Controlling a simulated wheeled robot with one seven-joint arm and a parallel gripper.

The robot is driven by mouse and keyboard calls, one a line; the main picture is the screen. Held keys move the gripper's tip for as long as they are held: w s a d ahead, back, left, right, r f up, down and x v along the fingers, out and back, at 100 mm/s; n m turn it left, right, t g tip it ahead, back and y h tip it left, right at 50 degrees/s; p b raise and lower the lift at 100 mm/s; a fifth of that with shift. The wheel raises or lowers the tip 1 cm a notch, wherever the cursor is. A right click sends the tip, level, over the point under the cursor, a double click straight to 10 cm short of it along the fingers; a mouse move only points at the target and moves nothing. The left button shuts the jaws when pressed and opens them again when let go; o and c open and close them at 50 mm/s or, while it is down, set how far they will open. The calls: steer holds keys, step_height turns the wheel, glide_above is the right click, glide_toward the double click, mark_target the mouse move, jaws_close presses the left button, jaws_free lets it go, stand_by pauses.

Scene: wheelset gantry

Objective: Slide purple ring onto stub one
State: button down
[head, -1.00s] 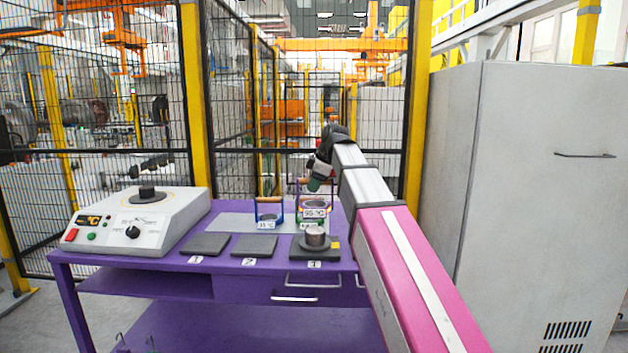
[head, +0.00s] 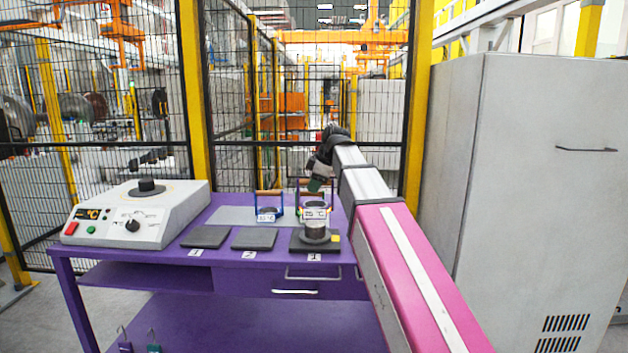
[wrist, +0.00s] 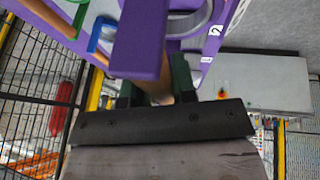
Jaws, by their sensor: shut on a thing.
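The purple ring carrier (wrist: 140,40) fills the top middle of the wrist view. Its wooden handle lies between the dark green fingers of my gripper (wrist: 156,84), which is shut on it. A silver ring edge (wrist: 203,22) shows beside the carrier's bar. In the head view my gripper (head: 317,182) is over the table's right side, and a carrier with a 75 °C label (head: 315,214) hangs below it. Stub one (head: 315,231) is a grey cylinder on the right-hand black base. The label overlaps the stub's top in the picture; I cannot tell whether the ring surrounds it.
A blue carrier (head: 268,206) stands on the purple table's (head: 240,268) back; a green one (wrist: 76,18) shows in the wrist view. Two grey pads (head: 206,237) are left of the stub. A heater (head: 138,212) stands far left, a grey cabinet (head: 540,180) right.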

mark_target(327, 184)
steer(key=shift+f, duration=1.5)
steer(key=shift+f, duration=3)
stand_by(0.3)
steer(key=c, duration=0.8)
jaws_free()
steer(key=shift+c, duration=0.2)
steer(key=v, duration=1)
steer(key=shift+s+d+r, duration=0.1)
steer(key=shift+d+r, duration=0.1)
steer(key=shift+r, duration=0.15)
